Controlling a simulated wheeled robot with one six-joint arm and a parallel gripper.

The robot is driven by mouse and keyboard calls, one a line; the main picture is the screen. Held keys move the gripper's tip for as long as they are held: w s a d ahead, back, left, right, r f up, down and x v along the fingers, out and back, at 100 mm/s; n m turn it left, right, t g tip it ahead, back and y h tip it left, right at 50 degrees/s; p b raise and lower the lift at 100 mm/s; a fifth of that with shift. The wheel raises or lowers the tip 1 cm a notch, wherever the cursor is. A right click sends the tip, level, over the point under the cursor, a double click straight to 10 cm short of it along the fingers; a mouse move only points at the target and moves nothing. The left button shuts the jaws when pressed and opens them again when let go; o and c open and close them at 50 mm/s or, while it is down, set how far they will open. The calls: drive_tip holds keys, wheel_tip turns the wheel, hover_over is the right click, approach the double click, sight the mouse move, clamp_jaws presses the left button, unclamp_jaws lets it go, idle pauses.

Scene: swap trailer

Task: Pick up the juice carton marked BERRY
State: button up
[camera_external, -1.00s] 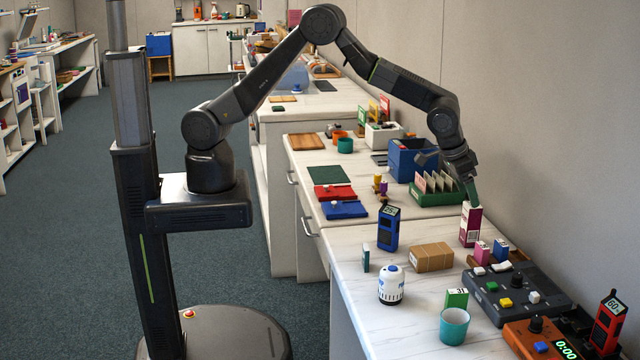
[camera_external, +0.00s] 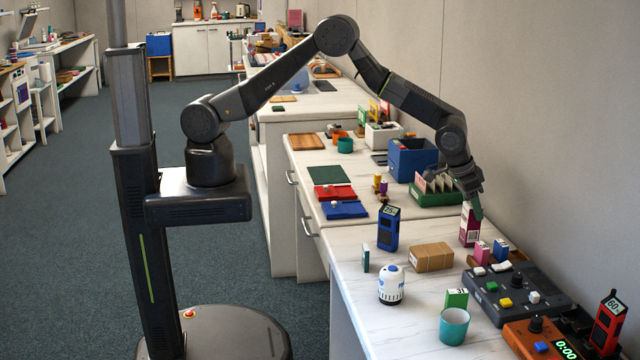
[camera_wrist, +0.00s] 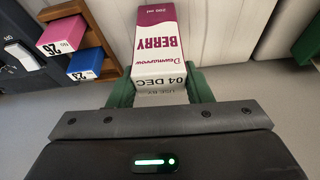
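The BERRY juice carton (camera_external: 468,228) is magenta and white and stands upright on the counter near the wall. In the wrist view the carton (camera_wrist: 158,45) fills the middle, with BERRY, Dewmarrow and 04 DEC readable. My gripper (camera_external: 474,212) reaches down to the carton's top from above. In the wrist view its green fingers (camera_wrist: 161,90) are spread, one on each side of the carton's near, top end. They look very close to its sides; whether they touch is not clear.
A pink carton (camera_external: 482,252) and a blue carton (camera_external: 501,250) stand nearby on a wooden rack. A cardboard box (camera_external: 432,257) lies to the left. A green file tray (camera_external: 428,195) is behind. A grey button panel (camera_external: 515,293) is in front.

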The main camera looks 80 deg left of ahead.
drive_tip(key=c, duration=0.4)
drive_tip(key=shift+r, duration=0.1)
